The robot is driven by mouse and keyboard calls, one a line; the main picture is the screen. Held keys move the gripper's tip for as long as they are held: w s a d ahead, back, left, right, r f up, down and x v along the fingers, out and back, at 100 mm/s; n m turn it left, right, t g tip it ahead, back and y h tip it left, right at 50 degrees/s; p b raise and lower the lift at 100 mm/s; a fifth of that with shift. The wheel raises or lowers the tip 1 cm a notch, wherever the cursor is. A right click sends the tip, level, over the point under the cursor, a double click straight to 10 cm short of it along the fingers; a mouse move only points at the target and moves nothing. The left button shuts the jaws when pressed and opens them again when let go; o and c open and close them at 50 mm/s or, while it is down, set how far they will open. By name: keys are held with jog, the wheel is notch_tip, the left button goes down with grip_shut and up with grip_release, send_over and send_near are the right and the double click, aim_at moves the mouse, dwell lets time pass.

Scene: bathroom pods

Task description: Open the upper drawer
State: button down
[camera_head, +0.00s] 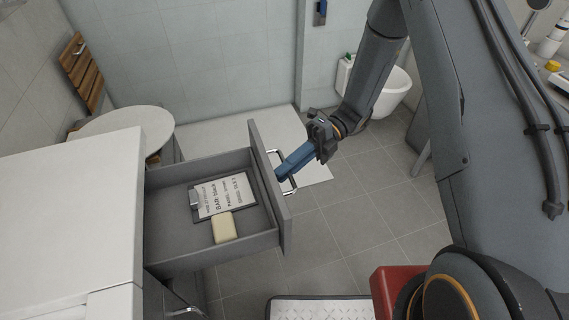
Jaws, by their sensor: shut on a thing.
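The upper drawer (209,262) is pulled well out of the white-topped cabinet (75,215), toward the right. A clipboard (222,195) with a printed sheet and a cream block (224,228) lie inside it. A metal bar handle (290,187) is on the drawer's grey front (270,180). My gripper (284,173) reaches in from the upper right with its blue fingers at the handle, shut on it. The fingertips are partly hidden behind the drawer front's edge.
A lower handle (184,311) shows below the drawer. A round white table (125,125) stands behind the cabinet. A toilet (394,88) is at the back wall. A red object (384,288) and a framed mat (318,308) are at the bottom. Tiled floor (375,200) is clear right of the drawer.

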jog(key=shift+w+d+r, duration=0.15)
jog(key=shift+d+r, duration=0.05)
jog(key=shift+d, duration=0.05)
jog(key=c, duration=2.1)
grip_release()
jog(key=shift+f, duration=0.1)
jog(key=b+v, duration=0.1)
jog(key=v, duration=0.7)
